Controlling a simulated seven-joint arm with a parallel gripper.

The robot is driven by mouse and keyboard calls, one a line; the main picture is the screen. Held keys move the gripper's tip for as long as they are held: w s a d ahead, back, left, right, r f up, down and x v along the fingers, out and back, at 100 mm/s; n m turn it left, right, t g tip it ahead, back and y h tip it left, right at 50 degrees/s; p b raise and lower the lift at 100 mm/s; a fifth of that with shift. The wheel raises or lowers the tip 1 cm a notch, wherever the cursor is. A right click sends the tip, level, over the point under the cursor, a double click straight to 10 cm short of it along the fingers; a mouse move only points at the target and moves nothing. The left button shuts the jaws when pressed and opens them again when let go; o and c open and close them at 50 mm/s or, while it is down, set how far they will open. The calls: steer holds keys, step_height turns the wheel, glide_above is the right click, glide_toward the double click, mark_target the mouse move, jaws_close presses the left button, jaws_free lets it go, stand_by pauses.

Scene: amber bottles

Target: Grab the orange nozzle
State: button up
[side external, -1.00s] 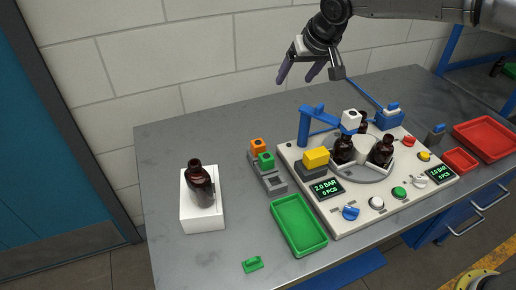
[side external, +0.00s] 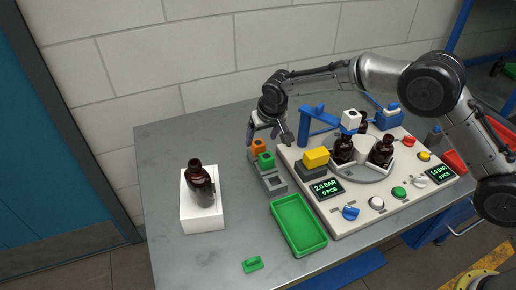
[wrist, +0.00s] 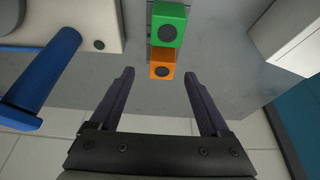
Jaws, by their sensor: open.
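The orange nozzle (side external: 258,144) is a small orange block with a dark round hole on top, in a grey holder (side external: 275,184) behind the green nozzle (side external: 266,160). In the wrist view the orange nozzle (wrist: 162,64) lies beyond and between my open fingertips, with the green nozzle (wrist: 168,25) touching or close beside it. My gripper (side external: 264,138) is open and empty, with its fingers around the area of the orange nozzle in the side view. In the wrist view my gripper (wrist: 160,78) shows its two dark fingers spread wide. I cannot tell the exact height gap.
A blue post (side external: 306,128) on the white machine panel (side external: 340,215) stands just right of my gripper. A brown bottle (side external: 200,182) sits on a white block (side external: 202,215) at left. A green tray (side external: 299,226) lies in front. The table's left back is clear.

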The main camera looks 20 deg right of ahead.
mark_target(258, 143)
steer(key=shift+x, duration=2.7)
steer(key=shift+w+a+r, duration=0.1)
steer(key=shift+a, duration=0.05)
steer(key=shift+c, duration=0.3)
jaws_close()
